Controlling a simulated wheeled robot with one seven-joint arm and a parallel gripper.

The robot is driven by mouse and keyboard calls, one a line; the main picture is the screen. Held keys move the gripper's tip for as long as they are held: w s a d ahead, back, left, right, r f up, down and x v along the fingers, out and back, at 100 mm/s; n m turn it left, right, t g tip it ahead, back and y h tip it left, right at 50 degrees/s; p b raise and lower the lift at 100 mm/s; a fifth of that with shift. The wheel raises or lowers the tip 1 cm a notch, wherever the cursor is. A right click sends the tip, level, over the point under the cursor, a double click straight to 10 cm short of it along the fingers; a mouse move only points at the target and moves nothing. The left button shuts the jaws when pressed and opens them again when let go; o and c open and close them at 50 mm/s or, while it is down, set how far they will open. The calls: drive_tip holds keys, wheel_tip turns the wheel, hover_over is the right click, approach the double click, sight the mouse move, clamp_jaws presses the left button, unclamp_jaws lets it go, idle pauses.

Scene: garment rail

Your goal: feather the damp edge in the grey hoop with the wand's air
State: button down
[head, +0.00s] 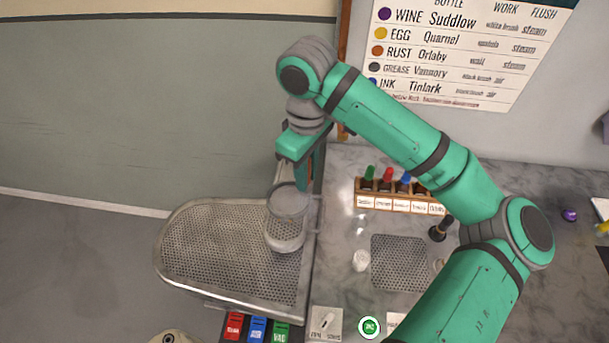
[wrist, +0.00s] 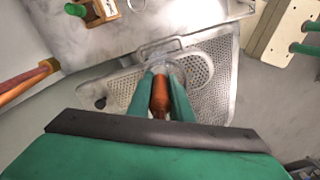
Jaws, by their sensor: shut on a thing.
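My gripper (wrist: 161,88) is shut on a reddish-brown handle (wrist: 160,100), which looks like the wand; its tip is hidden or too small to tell. In the head view my gripper (head: 305,178) points down over the perforated metal board. Just below it a grey, round, partly see-through shape (head: 287,205) stands over the board's right part; it looks like the grey hoop. In the wrist view a paler round perforated patch (wrist: 196,68) lies just beyond the fingertips. I cannot make out a damp edge or the cloth, nor whether the wand touches anything.
The perforated board (head: 205,245) juts left from the marble counter (head: 335,260). A wooden rack (head: 400,200) of colour-capped bottles stands behind. A white jar (head: 360,260) and dark grille (head: 400,260) are nearer. Red, blue and green tabs (head: 257,328) line the front. A poster (head: 465,50) hangs behind.

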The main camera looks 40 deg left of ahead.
drive_tip(key=shift+r, duration=0.1)
drive_tip(key=shift+r, duration=3.4)
